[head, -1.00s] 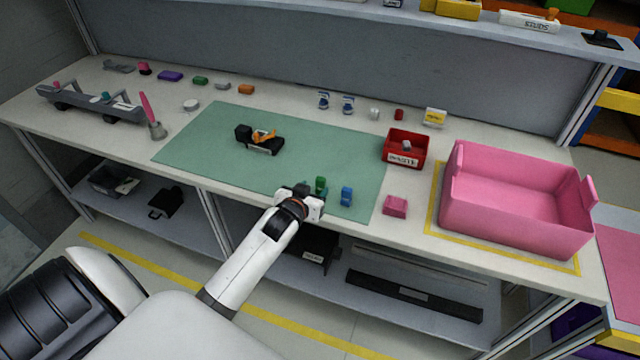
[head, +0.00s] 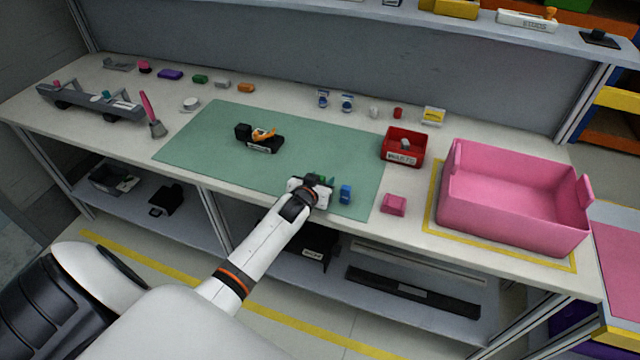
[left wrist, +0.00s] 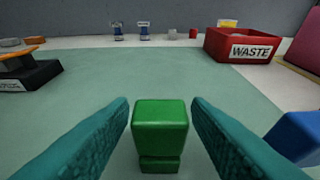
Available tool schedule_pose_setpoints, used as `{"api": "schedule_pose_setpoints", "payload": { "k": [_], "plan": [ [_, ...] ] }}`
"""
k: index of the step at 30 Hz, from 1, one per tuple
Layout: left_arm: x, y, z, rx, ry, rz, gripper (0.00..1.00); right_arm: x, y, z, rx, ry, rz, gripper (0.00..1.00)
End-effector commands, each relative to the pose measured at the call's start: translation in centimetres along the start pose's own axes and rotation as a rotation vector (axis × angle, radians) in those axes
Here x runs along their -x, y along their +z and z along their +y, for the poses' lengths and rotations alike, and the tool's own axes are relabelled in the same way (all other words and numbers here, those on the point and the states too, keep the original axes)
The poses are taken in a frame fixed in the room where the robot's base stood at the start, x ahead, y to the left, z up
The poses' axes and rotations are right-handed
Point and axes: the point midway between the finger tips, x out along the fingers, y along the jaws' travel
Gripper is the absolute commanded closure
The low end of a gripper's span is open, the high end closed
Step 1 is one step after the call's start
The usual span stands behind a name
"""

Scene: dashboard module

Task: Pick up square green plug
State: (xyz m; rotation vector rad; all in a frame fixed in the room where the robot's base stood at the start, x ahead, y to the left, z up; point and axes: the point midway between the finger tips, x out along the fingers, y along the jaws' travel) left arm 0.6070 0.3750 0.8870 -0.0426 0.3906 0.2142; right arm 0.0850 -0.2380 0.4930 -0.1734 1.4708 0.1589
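The square green plug (left wrist: 160,128) stands on the green mat in the left wrist view, between the two teal fingers of my left gripper (left wrist: 160,125). The fingers are open, with a gap showing on each side of the plug. In the head view the left gripper (head: 318,183) is low over the front part of the mat and hides most of the green plug (head: 322,179). A blue plug (head: 345,194) stands just right of the gripper, and it also shows at the right edge of the left wrist view (left wrist: 298,136). My right gripper is in neither view.
The green mat (head: 200,140) holds a black fixture with an orange part (head: 260,140). A red WASTE bin (head: 403,148) stands right of the mat. A pink block (head: 393,205) and a large pink bin (head: 510,205) are farther right. The mat's middle is clear.

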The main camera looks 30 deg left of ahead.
Motion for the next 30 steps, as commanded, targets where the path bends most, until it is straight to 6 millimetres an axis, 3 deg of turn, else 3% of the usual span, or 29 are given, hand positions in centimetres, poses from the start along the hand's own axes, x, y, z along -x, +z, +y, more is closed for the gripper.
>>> {"api": "schedule_pose_setpoints", "payload": {
  "k": [1, 7, 17, 30],
  "plan": [
    [0.0, 0.0, 0.0, 0.0, 0.0, 0.0, 0.65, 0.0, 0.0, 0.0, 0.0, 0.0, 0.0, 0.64],
    [0.0, 0.0, 0.0, 0.0, 0.0, 0.0, 0.97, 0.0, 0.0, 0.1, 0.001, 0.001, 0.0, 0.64],
    [0.3, 0.7, 0.0, 0.0, 0.0, -0.002, 0.98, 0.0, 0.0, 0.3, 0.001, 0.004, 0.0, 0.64],
    [3.3, 8.0, -0.1, 0.0, -0.001, -0.004, 0.98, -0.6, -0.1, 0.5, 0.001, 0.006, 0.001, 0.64]
  ]
}}
